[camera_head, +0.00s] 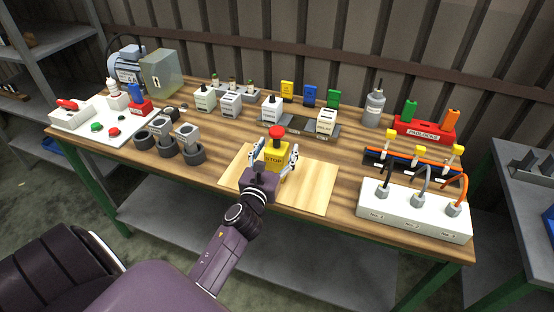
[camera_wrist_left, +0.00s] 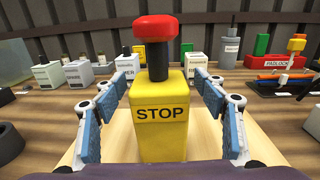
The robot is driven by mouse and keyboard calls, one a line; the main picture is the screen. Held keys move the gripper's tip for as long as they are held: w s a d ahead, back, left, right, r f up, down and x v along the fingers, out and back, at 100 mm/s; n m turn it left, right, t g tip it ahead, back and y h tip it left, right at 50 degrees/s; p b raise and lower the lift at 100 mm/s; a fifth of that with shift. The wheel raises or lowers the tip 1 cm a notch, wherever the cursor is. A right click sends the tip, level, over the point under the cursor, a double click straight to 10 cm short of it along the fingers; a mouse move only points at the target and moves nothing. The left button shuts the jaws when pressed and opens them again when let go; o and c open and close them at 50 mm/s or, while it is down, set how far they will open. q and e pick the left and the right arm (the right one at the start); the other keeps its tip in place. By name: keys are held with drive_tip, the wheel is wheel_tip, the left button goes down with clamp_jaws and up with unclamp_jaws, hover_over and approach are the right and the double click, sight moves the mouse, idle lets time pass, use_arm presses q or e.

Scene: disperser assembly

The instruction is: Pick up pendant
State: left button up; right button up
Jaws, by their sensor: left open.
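The pendant (camera_head: 277,154) is a yellow box marked STOP with a red mushroom button on a black neck. It stands upright on a light wooden board (camera_head: 318,185) in the middle of the table. In the left wrist view the pendant (camera_wrist_left: 160,118) fills the centre. My left gripper (camera_head: 273,160) is open, with one finger on each side of the pendant. In the left wrist view, gaps show between the fingers (camera_wrist_left: 161,92) and the yellow box. The pendant's lower end is partly hidden by the gripper in the head view. My right gripper is not in view.
A white socket box (camera_head: 412,217) with cables stands to the right, near a red padlock stand (camera_head: 425,131). Grey cylindrical parts (camera_head: 167,147) and a white panel (camera_head: 95,125) are to the left. Small labelled blocks (camera_head: 231,104) stand behind. The board's right part is clear.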

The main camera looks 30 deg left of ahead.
use_arm(q)
clamp_jaws()
idle(0.5)
